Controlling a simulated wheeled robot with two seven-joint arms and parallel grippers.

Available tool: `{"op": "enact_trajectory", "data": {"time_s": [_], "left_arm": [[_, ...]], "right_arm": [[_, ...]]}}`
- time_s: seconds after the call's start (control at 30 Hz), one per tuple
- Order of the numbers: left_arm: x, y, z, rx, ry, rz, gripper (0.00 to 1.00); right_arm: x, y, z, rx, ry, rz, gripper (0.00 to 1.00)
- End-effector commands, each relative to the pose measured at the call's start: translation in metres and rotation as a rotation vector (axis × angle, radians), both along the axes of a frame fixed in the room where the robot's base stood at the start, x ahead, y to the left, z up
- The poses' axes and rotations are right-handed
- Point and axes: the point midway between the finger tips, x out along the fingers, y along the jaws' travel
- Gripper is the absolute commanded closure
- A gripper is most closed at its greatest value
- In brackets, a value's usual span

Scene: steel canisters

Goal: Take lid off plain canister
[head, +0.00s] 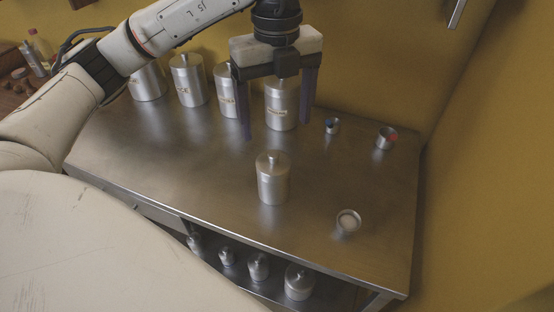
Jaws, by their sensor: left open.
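The plain canister (273,185) is a steel cylinder without a visible label. It stands upright in the middle of the steel table (220,180). Its lid (271,160) is on it, with a small knob on top. My left gripper (276,122) is open and points down, with its two dark fingers spread. In the picture it lies above and behind the plain canister, in front of the labelled canisters, with nothing seen between its fingers touching them. My right gripper is not in view.
Labelled canisters, one of them here (187,82), stand along the back wall, partly hidden by my arm. Small cups (386,138) (332,126) stand at the back right. Small canisters (299,282) sit on a lower shelf.

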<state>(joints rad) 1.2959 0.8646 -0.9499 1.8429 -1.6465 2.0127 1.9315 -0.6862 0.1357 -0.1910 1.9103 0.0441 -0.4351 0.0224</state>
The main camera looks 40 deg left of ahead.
Motion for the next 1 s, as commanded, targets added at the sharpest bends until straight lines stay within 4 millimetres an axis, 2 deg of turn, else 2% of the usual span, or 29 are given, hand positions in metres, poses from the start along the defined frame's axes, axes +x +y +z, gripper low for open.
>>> {"op": "enact_trajectory", "data": {"time_s": [0.03, 0.1, 0.37, 0.63, 0.77, 0.97, 1.0], "left_arm": [[-0.001, 0.000, -0.013, 0.000, 0.006, -0.002, 0.20], [-0.002, -0.001, -0.024, -0.002, 0.006, -0.003, 0.20], [-0.003, -0.001, -0.044, -0.002, 0.004, -0.006, 0.20], [-0.009, 0.001, -0.082, -0.004, 0.005, -0.006, 0.20], [-0.009, 0.001, -0.090, -0.005, 0.002, -0.006, 0.20], [-0.008, 0.001, -0.091, -0.004, 0.000, -0.007, 0.20], [-0.008, 0.001, -0.091, -0.004, 0.000, -0.007, 0.24]], "right_arm": [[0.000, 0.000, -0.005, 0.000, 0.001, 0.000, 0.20], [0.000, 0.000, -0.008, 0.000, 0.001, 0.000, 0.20], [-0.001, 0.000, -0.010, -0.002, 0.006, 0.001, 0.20], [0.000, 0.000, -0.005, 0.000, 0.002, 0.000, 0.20], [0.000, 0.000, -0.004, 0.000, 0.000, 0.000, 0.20], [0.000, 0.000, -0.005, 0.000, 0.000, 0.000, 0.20], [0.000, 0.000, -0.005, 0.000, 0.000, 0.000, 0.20]]}}
